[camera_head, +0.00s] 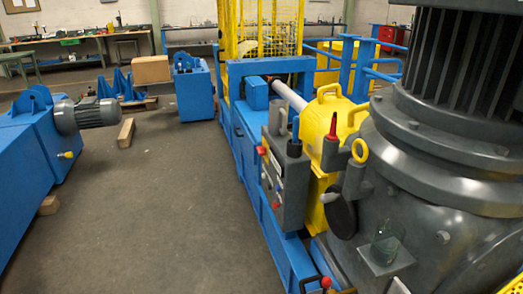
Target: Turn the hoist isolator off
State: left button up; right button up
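Neither of my grippers shows in the head view. I cannot tell for certain which control is the hoist isolator. A grey control box (293,190) is fixed to the side of the long blue machine frame (243,150), facing left. Red knobs sit on its left edge, one higher (261,151) and one lower (276,206). The box's front is seen at a steep angle, so its markings and switch positions are not readable. A red-tipped handle (332,127) stands upright beside the yellow housing (325,110). Another red knob (326,282) is at the bottom.
A large grey ribbed motor and gearbox (440,150) fills the right side. A blue machine with a grey motor (90,114) stands at the left. A wooden block (126,133) and a blue box (194,90) are on the floor. The grey floor (165,210) between is clear.

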aim_at(262, 151)
jog(key=i+j+u, duration=0.15)
jog(key=i+u, duration=0.3)
jog(key=i, duration=0.35)
jog(key=i+j+z, duration=0.1)
jog(key=i+z, duration=0.15)
jog(key=i, duration=0.25)
jog(key=i+j+z, duration=0.25)
jog(key=i, duration=0.3)
jog(key=i+j+z, duration=0.2)
jog(key=i+z, duration=0.15)
jog(key=i+j+z, duration=0.3)
